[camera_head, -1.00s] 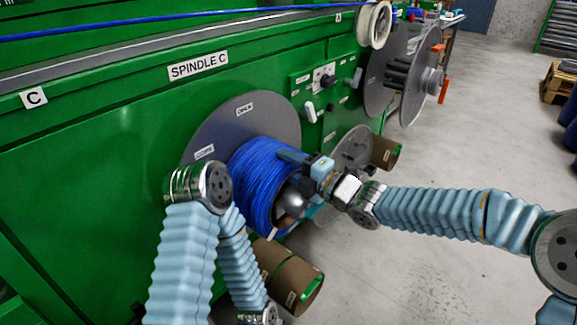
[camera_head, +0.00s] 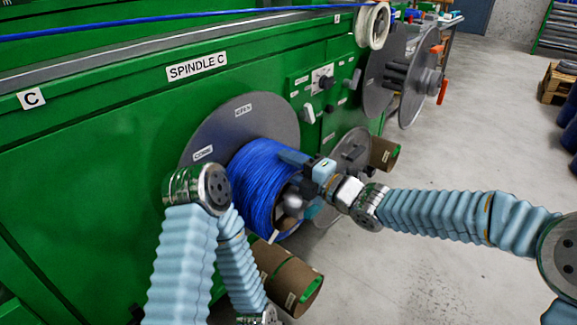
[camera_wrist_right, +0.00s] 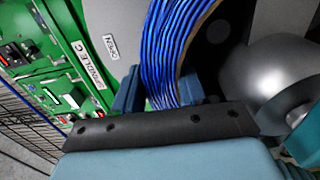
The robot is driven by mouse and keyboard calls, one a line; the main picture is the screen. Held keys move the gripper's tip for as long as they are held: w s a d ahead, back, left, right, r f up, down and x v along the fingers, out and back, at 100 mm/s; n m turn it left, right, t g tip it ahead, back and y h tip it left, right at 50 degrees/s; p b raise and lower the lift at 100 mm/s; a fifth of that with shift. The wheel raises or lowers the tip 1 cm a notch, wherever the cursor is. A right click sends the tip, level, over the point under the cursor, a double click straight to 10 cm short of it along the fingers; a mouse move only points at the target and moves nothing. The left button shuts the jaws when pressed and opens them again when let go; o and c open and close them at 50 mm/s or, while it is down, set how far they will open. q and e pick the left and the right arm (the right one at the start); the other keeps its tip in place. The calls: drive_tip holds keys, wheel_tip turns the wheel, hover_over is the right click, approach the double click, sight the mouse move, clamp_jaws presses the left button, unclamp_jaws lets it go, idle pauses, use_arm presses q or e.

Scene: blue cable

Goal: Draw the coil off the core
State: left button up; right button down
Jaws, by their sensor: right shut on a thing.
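The blue cable coil (camera_head: 258,183) sits around the core in front of a grey disc (camera_head: 215,130) marked OPEN on the green machine. The rounded grey core end (camera_head: 293,201) shows inside the coil's near opening. My right gripper (camera_head: 303,181) is at the coil's near end, shut on the coil wall. In the right wrist view, blue strands (camera_wrist_right: 165,50) run down between its fingers, with the grey core end (camera_wrist_right: 262,70) at right. My left arm stands in front of the coil's left side; its gripper is not seen.
Spindle reels (camera_head: 410,80) stand farther back.

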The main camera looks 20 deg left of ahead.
drive_tip(key=shift+s+d+r, duration=0.15)
drive_tip(key=shift+s+d, duration=0.1)
drive_tip(key=shift+d, duration=0.35)
idle(0.9)
drive_tip(key=shift+b+v, duration=0.6)
drive_tip(key=shift+v, duration=0.8)
drive_tip(key=v, duration=1.8)
drive_tip(key=shift+d, duration=0.35)
idle(0.4)
drive_tip(key=shift+s, duration=0.1)
